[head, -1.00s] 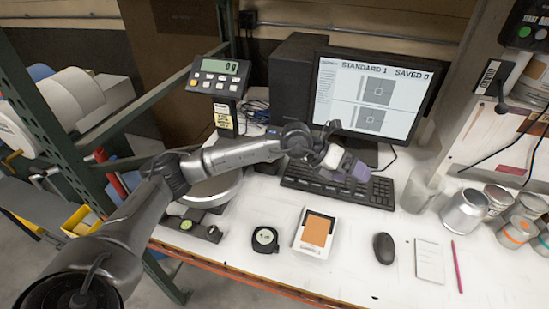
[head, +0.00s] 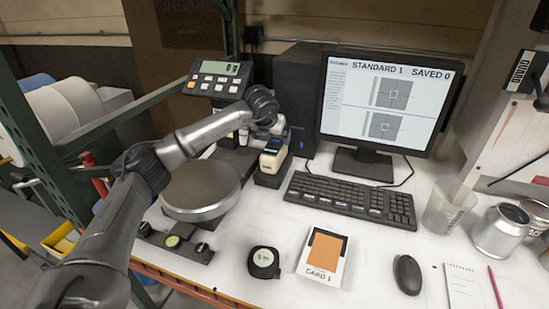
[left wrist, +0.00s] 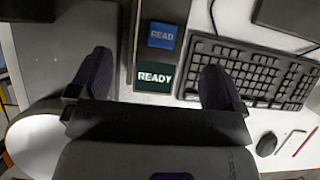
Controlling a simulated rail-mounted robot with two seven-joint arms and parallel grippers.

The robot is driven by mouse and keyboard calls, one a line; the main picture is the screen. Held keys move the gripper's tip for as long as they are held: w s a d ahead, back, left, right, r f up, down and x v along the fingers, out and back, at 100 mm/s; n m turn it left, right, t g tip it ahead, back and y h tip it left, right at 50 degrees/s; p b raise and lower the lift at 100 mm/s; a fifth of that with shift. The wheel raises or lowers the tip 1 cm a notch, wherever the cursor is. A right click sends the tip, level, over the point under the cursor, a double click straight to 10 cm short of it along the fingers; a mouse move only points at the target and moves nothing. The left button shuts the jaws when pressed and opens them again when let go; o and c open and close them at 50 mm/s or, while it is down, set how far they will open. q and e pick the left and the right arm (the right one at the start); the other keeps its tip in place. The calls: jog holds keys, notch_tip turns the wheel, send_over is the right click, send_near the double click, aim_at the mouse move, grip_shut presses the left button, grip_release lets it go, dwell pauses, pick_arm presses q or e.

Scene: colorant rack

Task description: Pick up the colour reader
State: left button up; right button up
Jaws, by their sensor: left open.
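The colour reader (head: 273,160) is a small pale upright device with a blue button and a dark green screen. It stands on a dark base (head: 268,181) between the scale and the keyboard. In the left wrist view its top (left wrist: 162,55) shows the words READ and READY. My left gripper (head: 274,128) is above the reader, pointing down. In the left wrist view the gripper (left wrist: 155,85) is open, one finger to each side of the reader's screen, and does not grip it. Whether the fingers touch it is unclear. My right gripper is not in view.
The keyboard (head: 350,199) lies to the right, before the monitor (head: 385,105). A scale with a round pan (head: 200,188) is at left. A black computer tower (head: 300,95) stands behind.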

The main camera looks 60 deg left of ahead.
aim_at(274, 144)
pick_arm(q)
jog(key=shift+x, duration=0.9)
jog(key=b+x, duration=0.1)
jog(key=x, duration=0.2)
jog(key=shift+w+a+f, duration=0.1)
jog(key=shift+w+f, duration=0.05)
jog(key=shift+f, duration=0.2)
jog(key=shift+w+a+f+b, duration=0.2)
jog(key=shift+w+f+b, duration=0.15)
jog(key=shift+f, duration=0.25)
jog(key=shift+c, duration=0.4)
jog(key=c, duration=1.3)
jog(key=shift+r, duration=0.1)
jog(key=shift+c, duration=0.2)
